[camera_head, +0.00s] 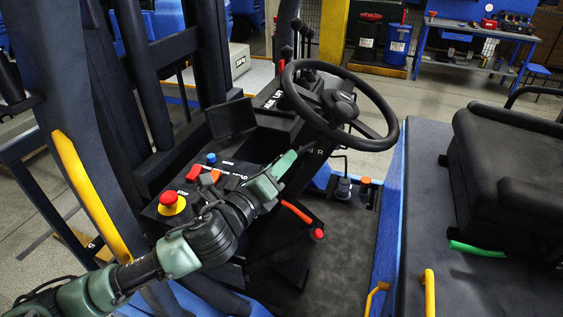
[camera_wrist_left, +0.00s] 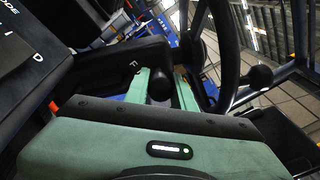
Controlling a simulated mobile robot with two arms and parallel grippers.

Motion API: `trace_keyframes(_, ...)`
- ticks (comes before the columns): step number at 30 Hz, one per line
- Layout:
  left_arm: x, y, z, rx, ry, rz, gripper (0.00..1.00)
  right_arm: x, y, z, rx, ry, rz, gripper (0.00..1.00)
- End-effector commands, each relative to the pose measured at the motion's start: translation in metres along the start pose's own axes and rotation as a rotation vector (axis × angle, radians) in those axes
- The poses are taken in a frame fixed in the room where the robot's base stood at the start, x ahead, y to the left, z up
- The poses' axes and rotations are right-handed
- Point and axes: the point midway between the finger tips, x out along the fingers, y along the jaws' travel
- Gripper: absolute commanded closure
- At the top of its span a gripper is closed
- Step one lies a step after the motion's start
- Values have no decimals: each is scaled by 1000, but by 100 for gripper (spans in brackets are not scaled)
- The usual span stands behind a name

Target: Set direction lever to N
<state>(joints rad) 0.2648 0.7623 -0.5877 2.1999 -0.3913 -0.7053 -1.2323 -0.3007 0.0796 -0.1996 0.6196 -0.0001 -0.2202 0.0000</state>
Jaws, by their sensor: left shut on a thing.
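The direction lever shows in the left wrist view as a dark rounded knob (camera_wrist_left: 160,85) between the green fingers of my left gripper (camera_wrist_left: 163,78). My left gripper (camera_head: 282,166) is shut on it, just below the steering wheel (camera_head: 341,105) at the left side of the column. In the head view the gripper covers most of the lever. The letters N and R (camera_head: 314,152) show on the column to the right of the gripper. An F (camera_wrist_left: 134,63) shows beside the knob in the wrist view. I cannot tell the lever's exact setting. My right gripper is not in view.
A side console (camera_head: 188,196) carries a red mushroom button (camera_head: 169,198) on yellow, a blue knob and red switches. A red-handled lever (camera_head: 297,212) lies below my gripper. The black seat (camera_head: 510,170) stands at the right.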

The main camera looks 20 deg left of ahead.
Motion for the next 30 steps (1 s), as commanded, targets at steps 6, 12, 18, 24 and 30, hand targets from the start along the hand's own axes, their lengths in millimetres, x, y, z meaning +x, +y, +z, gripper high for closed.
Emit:
trace_keyframes(6, -1, -3, -18, 0, -87, 29, 100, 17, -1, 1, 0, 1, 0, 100)
trace_keyframes(12, -1, -9, -30, 9, -181, 66, 100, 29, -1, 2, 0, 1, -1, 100)
trace_keyframes(18, -2, -12, -31, 16, -214, 81, 100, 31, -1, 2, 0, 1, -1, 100)
trace_keyframes(24, -2, -12, -30, 16, -214, 81, 100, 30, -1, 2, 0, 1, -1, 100)
trace_keyframes(30, -2, -12, -30, 16, -214, 81, 53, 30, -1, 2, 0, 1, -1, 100)
